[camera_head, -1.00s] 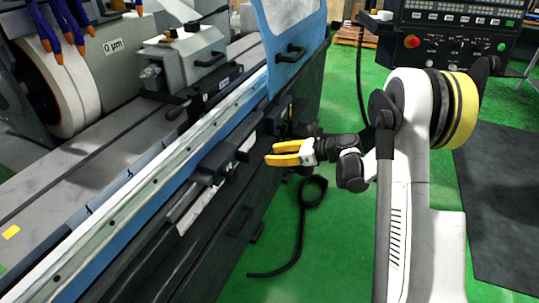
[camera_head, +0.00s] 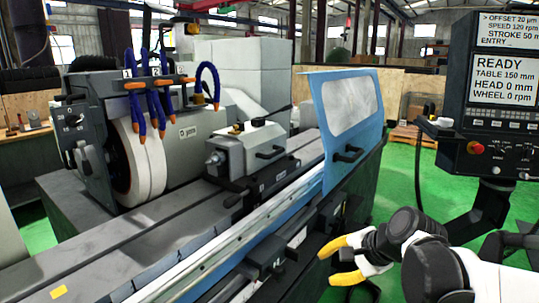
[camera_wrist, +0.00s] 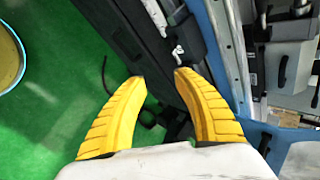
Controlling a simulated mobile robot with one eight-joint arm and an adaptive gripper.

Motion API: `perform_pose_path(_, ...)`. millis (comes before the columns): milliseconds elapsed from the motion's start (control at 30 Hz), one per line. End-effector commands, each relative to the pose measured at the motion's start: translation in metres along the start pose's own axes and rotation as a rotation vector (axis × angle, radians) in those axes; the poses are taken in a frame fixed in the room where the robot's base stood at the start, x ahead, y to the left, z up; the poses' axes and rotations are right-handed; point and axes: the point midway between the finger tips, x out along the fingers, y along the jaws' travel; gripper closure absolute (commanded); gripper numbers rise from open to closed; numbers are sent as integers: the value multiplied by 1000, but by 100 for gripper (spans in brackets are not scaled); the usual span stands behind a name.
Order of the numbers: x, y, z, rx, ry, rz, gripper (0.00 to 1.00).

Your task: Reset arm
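My gripper (camera_head: 332,263) has yellow fingers and shows at the lower right of the head view, in front of the dark front side of the grinder. Its two fingers are spread apart with nothing between them. The wrist view shows the gripper (camera_wrist: 160,77) from behind, open and empty, over the green floor and the dark machine side. The grinder has a white grinding wheel (camera_head: 140,165) at the left, a grey tailstock block (camera_head: 250,147) on its table, and a blue splash door (camera_head: 349,135) with a window and a black handle.
A control panel (camera_head: 495,100) stands at the right, its screen reading READY, TABLE 150 mm, HEAD 0 mm, WHEEL 0 rpm, with a red button (camera_head: 475,147). A black cable hangs beside it. Green floor (camera_head: 395,185) is open between door and panel.

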Motion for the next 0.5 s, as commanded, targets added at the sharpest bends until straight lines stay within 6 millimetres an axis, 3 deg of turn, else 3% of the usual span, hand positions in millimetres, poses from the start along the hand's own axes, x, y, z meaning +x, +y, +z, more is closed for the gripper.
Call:
perform_pose_path(33,-16,12,12,-112,33,24,64)
perform_pose_path(200,-59,58,38,-523,140,127,64)
perform_pose_path(400,-92,108,52,-939,226,251,64)
perform_pose_path(500,-100,124,55,-1072,249,294,64)
